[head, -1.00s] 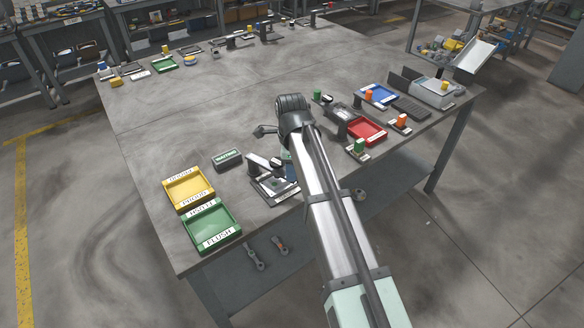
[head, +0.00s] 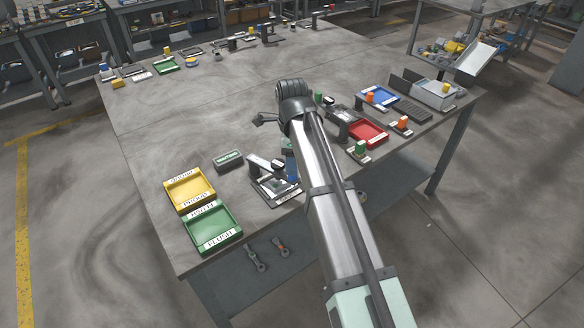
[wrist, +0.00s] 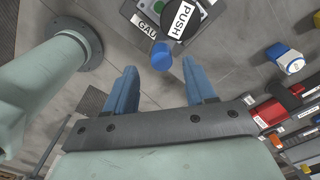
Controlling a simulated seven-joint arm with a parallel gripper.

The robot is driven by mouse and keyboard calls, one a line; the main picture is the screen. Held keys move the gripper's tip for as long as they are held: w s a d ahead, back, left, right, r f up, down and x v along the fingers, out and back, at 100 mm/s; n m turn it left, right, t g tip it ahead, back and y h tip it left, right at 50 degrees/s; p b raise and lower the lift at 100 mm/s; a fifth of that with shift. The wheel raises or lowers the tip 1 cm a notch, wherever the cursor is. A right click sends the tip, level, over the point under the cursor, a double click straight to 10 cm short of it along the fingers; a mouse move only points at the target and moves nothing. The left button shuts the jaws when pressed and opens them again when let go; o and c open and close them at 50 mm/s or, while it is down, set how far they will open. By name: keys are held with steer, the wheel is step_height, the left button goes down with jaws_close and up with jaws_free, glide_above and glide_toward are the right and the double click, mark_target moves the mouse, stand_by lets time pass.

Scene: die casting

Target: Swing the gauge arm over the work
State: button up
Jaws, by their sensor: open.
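The gauge station (head: 272,190) sits near the table's front edge, with a pale arm (head: 260,164) across its top. A blue knob (wrist: 162,56) stands out from this station toward my gripper. My gripper (wrist: 160,68) is open, with blue fingers apart; the knob appears in the gap between the fingertips, and I cannot tell whether they touch it. In the head view my arm hides most of the gripper; a blue part shows beside the station.
Red (head: 367,132) and blue (head: 379,97) trays and several small coloured pieces lie to the right. The table's middle is clear.

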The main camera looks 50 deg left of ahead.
step_height(320, 180, up, 9)
steer(key=shift+r, duration=0.2)
stand_by(0.6)
